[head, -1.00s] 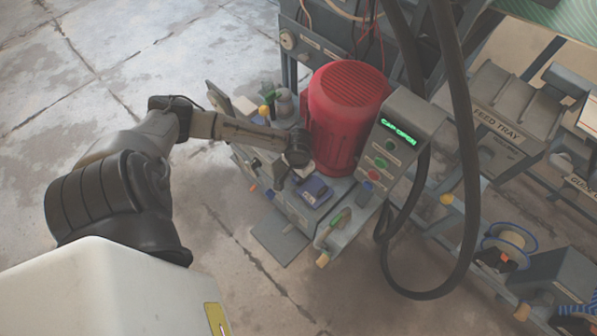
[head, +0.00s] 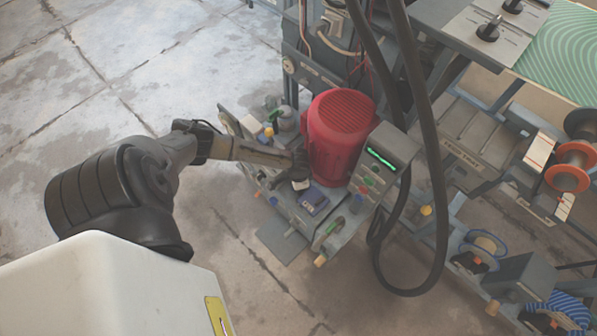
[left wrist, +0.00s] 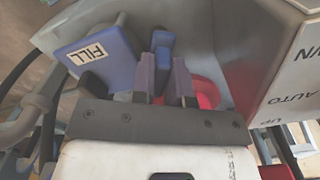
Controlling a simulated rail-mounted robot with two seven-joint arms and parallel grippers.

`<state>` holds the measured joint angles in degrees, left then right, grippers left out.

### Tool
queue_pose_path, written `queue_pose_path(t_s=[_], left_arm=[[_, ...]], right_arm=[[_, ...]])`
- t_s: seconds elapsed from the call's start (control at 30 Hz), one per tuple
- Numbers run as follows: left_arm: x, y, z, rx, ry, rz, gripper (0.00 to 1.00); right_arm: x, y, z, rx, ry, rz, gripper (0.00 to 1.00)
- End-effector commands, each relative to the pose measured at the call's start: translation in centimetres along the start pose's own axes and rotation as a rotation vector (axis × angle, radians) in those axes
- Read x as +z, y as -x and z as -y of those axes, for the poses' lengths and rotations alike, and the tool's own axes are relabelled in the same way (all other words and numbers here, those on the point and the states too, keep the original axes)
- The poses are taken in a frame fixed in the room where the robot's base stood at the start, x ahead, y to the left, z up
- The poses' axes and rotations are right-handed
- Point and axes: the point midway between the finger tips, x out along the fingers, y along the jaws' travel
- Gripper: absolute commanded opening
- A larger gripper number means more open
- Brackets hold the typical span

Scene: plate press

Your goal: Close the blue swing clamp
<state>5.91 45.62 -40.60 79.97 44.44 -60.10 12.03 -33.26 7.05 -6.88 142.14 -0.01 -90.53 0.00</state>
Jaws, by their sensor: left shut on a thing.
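In the head view my left gripper (head: 300,184) is down at the press, in front of the red motor housing, with its fingertips hard to make out. In the left wrist view the two fingers (left wrist: 163,80) are shut on a narrow blue bar (left wrist: 162,55), which looks like the handle of the blue swing clamp. The rest of the clamp is hidden or cannot be told apart. A blue block with a FILL label (left wrist: 98,55) lies just left of the fingers; a blue block (head: 314,200) also shows in the head view. My right gripper is in neither view.
The red ribbed housing (head: 340,125) stands behind my gripper. A grey control box (head: 385,160) with a green display stands to its right. A thick dark hose (head: 438,190) loops down at the right. The floor (head: 110,60) at the left is clear.

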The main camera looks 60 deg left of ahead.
Motion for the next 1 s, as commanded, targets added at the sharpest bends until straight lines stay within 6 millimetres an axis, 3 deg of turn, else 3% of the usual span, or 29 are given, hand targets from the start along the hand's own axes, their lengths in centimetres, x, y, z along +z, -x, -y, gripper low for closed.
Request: queue_pose_path(t_s=[0.1, 0.4, 1.0], left_arm=[[-0.1, 0.4, 0.1, 0.0, -0.108, -0.001, 0.0], [-0.1, 0.2, 0.2, 0.0, -0.395, -0.001, 0.0], [-0.3, 0.1, 0.4, 0.0, -0.894, -0.004, 0.0]], right_arm=[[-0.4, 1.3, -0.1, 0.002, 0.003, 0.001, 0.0], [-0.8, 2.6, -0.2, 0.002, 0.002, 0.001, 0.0], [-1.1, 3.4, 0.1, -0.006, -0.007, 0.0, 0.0]])
